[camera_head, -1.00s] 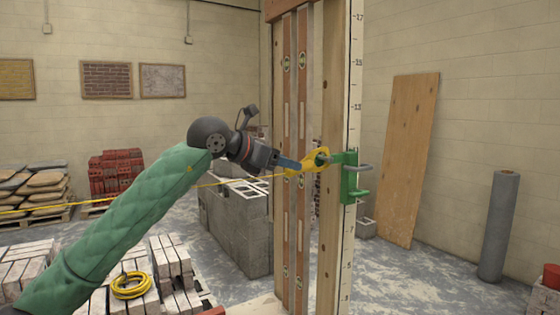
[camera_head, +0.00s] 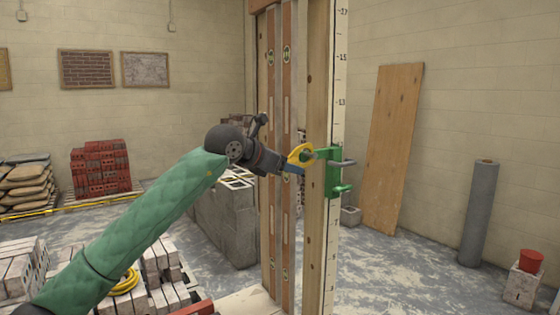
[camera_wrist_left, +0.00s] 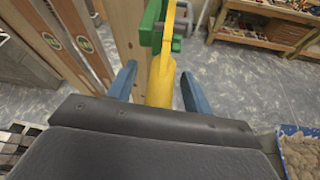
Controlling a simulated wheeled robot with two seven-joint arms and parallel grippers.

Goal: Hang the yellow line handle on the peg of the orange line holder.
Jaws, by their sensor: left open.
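The yellow line handle (camera_head: 300,154) is at the post's side, its ring end around or against the peg of the line holder (camera_head: 334,174), which looks green, not orange. I cannot tell how far on the peg it sits. My left gripper (camera_head: 293,169) is open just below and left of the handle. In the left wrist view the yellow handle (camera_wrist_left: 160,82) stands between the two spread blue fingers (camera_wrist_left: 158,88), with gaps on both sides. Part of the green holder (camera_wrist_left: 152,25) shows beyond it. My right gripper is not in view.
The holder is on a wooden post (camera_head: 316,110) with a marked scale. Grey blocks (camera_head: 226,228) stand behind my left arm. A yellow line (camera_head: 60,208) runs at the left. A plywood board (camera_head: 392,145) and grey roll (camera_head: 478,212) are at the right, with open floor between.

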